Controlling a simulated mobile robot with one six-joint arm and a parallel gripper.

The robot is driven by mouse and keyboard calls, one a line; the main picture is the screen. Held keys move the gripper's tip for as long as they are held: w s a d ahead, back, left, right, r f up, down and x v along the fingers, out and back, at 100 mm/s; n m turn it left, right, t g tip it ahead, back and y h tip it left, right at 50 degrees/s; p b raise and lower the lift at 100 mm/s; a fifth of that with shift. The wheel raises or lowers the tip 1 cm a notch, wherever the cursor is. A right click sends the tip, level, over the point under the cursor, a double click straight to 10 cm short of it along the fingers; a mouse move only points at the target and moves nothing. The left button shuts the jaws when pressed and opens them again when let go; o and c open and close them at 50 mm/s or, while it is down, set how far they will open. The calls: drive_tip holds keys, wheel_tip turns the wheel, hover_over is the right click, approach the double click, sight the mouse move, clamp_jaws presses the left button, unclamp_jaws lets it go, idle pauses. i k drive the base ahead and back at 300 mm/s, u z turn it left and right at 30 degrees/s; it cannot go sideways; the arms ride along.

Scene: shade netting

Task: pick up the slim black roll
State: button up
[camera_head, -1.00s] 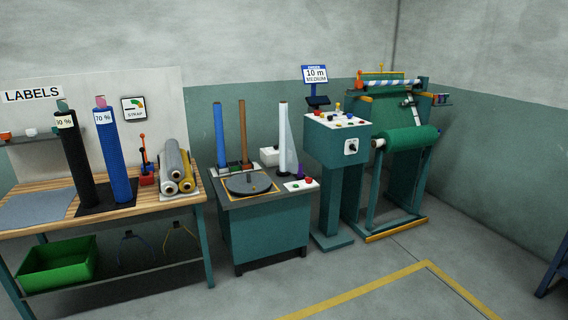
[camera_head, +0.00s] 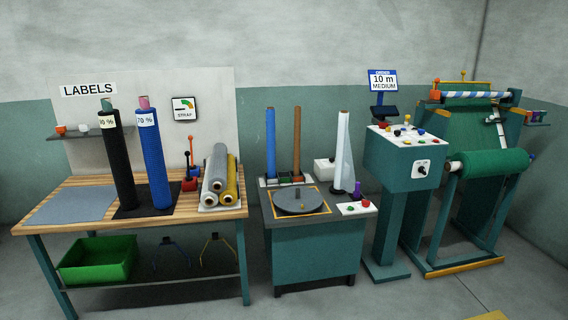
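A tall slim black roll (camera_head: 118,168) stands upright on a dark mat (camera_head: 160,205) on the wooden-topped bench (camera_head: 66,190). It has a greenish core end at the top and a white label ending in "0 %", its first digit hard to read. A similar blue roll (camera_head: 153,165) with a pink core end and a "70 %" label stands close on its right, on the same mat. My gripper is not in view.
Grey and yellow rolls (camera_head: 230,188) lie stacked at the bench's right end. A grey sheet (camera_head: 70,203) lies left of the mat. A green bin (camera_head: 97,262) sits below. Right stand a turntable cabinet (camera_head: 315,250), a control pedestal (camera_head: 385,215) and a winding machine (camera_head: 490,200).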

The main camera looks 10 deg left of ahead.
sight(109, 119)
drive_tip(key=u, duration=0.4)
drive_tip(key=i, duration=0.7)
drive_tip(key=u, duration=0.8)
drive_tip(key=i, duration=0.5)
drive_tip(key=u, duration=0.8)
drive_tip(key=i, duration=0.55)
drive_tip(key=u, duration=0.7)
drive_tip(key=i, duration=0.85)
drive_tip(key=u, duration=0.55)
drive_tip(key=i, duration=1.35)
drive_tip(key=u, duration=0.25)
